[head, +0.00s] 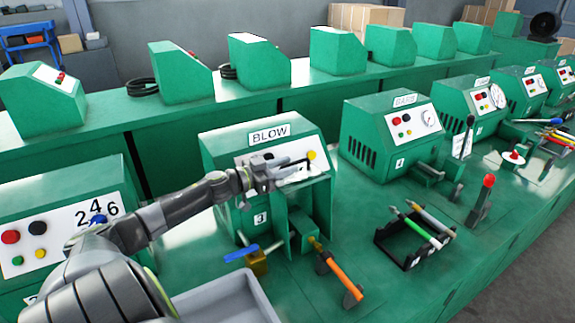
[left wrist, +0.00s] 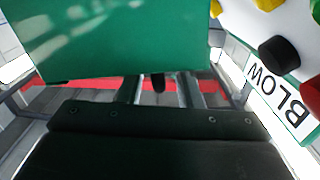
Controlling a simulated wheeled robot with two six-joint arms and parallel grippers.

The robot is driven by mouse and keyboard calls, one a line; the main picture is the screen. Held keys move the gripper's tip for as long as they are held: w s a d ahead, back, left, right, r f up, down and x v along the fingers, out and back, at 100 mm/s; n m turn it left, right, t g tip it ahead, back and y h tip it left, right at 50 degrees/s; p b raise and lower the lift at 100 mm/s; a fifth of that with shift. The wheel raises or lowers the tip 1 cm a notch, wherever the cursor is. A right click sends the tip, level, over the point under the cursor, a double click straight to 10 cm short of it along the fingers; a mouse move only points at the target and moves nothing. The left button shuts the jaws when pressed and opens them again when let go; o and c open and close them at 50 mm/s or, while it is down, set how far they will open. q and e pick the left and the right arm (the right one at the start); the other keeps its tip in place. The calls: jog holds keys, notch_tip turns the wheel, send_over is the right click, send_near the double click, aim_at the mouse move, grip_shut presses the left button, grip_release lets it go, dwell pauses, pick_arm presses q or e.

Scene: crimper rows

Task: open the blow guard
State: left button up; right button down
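The blow station is a green box with a white panel and a BLOW sign (head: 269,134), left of the middle in the head view. The sign also shows at the right of the left wrist view (left wrist: 278,100). Below the panel, a green guard (head: 318,203) stands at the front of the box. My left gripper (head: 300,170) is in front of the panel, over the top of the guard. In the left wrist view its two fingers (left wrist: 162,92) are apart, with a small dark piece between them. Contact cannot be made out. My right gripper is not in view.
A brass valve with a blue lever (head: 256,261) and an orange-handled lever (head: 342,280) are in front of the station. A black rack (head: 405,252) with several tools stands to the right. A grey tray (head: 222,303) is at the front. Open bench lies beyond the orange lever.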

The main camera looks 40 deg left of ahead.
pick_arm(q)
jog(key=shift+w+d, duration=0.1)
jog(key=shift+w, duration=0.35)
grip_shut()
